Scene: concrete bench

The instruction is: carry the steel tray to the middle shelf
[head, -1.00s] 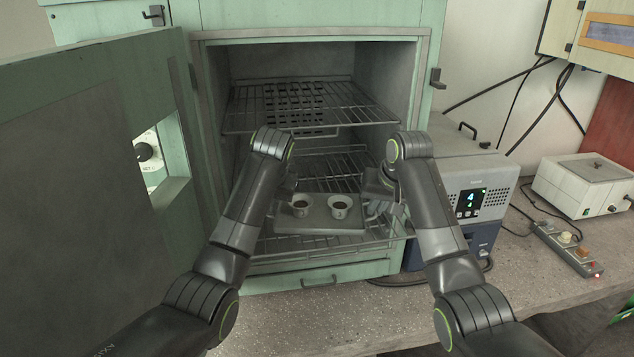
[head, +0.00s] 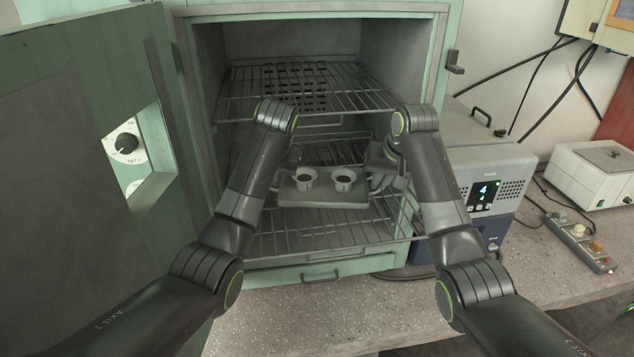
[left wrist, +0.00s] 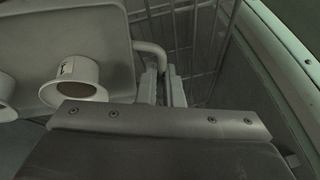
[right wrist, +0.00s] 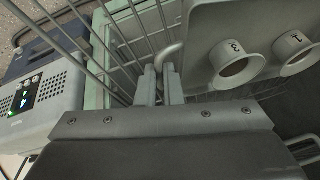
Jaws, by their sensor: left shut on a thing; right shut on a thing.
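The steel tray (head: 325,199) is held level inside the open oven, seemingly above the bottom rack, with two small white cups (head: 306,180) (head: 344,180) on it. The cups stand upright and have dark contents. The middle shelf (head: 346,152) is a wire rack showing just behind and above the tray, partly hidden by it. My left gripper (left wrist: 162,88) is shut on the tray's handle at one end; in the head view my arm mostly hides it. My right gripper (right wrist: 160,86) is shut on the opposite handle, and shows beside the tray in the head view (head: 379,183).
A top wire rack (head: 310,90) spans the oven above my grippers. The bottom rack (head: 320,232) looks empty. The open oven door (head: 75,190) stands left, close to my left arm. A grey instrument (head: 488,170) stands right of the oven on the bench (head: 370,310).

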